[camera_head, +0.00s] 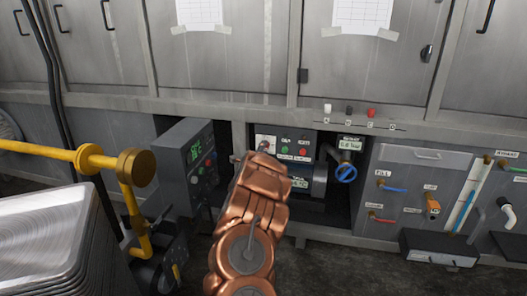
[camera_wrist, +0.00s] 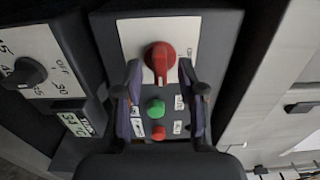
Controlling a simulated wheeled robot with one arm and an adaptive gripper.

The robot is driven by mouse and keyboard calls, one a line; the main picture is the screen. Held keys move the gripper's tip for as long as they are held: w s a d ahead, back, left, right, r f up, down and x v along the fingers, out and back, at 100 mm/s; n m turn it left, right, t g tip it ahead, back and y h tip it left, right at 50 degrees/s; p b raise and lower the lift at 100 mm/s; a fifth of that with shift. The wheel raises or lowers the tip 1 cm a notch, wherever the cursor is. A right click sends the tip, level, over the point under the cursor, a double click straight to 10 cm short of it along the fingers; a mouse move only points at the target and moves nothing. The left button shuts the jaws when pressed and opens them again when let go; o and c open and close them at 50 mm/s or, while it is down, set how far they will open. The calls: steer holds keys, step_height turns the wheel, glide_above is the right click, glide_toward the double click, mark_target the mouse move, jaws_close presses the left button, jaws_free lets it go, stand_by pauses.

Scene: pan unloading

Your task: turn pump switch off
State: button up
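The pump switch appears to be a red rotary knob (camera_wrist: 159,57) with a pale pointer line, on a white plate of a dark control box, in the wrist view. My gripper (camera_wrist: 160,72) is open, its two fingers apart on either side of the knob's lower part. I cannot tell whether they touch it. A green button (camera_wrist: 156,107) and a red button (camera_wrist: 158,133) sit below, between the fingers.
A black dial marked OFF (camera_wrist: 25,73) and a small display (camera_wrist: 77,124) stand left of the box. In the head view are a grey box with a green display (camera_head: 187,160), a blue valve wheel (camera_head: 346,173), a yellow pipe (camera_head: 92,158) and stacked metal pans (camera_head: 45,235).

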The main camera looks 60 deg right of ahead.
steer(key=shift+w+d, duration=0.25)
steer(key=shift+d, duration=0.25)
steer(key=shift+c, duration=0.2)
jaws_close()
